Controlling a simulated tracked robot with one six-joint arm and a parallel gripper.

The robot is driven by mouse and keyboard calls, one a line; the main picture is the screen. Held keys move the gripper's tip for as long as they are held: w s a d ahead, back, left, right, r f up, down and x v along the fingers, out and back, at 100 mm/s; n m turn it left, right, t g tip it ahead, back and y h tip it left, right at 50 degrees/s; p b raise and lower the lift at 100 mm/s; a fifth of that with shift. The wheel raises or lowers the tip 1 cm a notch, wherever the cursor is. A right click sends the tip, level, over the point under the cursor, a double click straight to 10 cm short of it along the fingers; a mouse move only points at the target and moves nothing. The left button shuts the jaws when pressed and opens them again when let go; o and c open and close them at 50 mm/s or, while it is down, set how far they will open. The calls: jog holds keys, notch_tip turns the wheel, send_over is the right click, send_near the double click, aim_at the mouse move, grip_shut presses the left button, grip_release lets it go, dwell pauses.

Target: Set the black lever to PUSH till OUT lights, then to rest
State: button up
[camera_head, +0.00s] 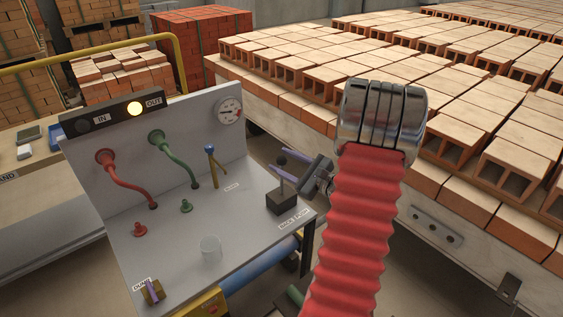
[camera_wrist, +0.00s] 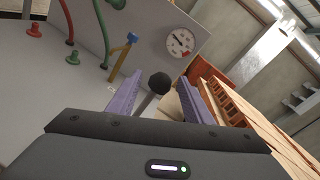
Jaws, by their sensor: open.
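The black lever (camera_head: 281,185) stands on a black block (camera_head: 281,204) at the right of the grey console, by the BACK and PUSH labels (camera_head: 293,218). It looks near upright in the head view; its exact setting is hard to tell. The OUT lamp (camera_head: 134,108) glows yellow, and the IN lamp (camera_head: 83,125) is dark. My gripper (camera_head: 281,163) is open at the lever's top. In the wrist view the black knob (camera_wrist: 159,82) shows between the purple fingers of my gripper (camera_wrist: 160,92), with gaps on both sides. The lever's base is hidden there.
A bed of hollow bricks (camera_head: 470,110) lies to the right.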

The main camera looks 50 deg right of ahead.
jog(key=s, duration=1.3)
jog(key=shift+d+r, duration=0.15)
jog(key=shift+r, duration=0.15)
jog(key=s+a+f+n+g+y, duration=0.25)
jog(key=a+n+g, duration=0.4)
jog(key=a, duration=0.45)
jog(key=s+a+f+n+g+y, duration=0.25)
jog(key=a+n+g, duration=0.4)
jog(key=a, duration=0.35)
jog(key=w+a+r+n+h, duration=0.1)
jog(key=a+r+n+h, duration=0.1)
jog(key=a+r+n, duration=0.5)
jog(key=w+a+r+n+t+h, duration=0.1)
jog(key=a+r+n+h, duration=0.2)
jog(key=a+r+n, duration=0.4)
jog(key=a+n, duration=0.3)
jog(key=a, duration=0.3)
jog(key=shift+r+n+h, duration=0.25)
jog(key=shift+n+h, duration=0.05)
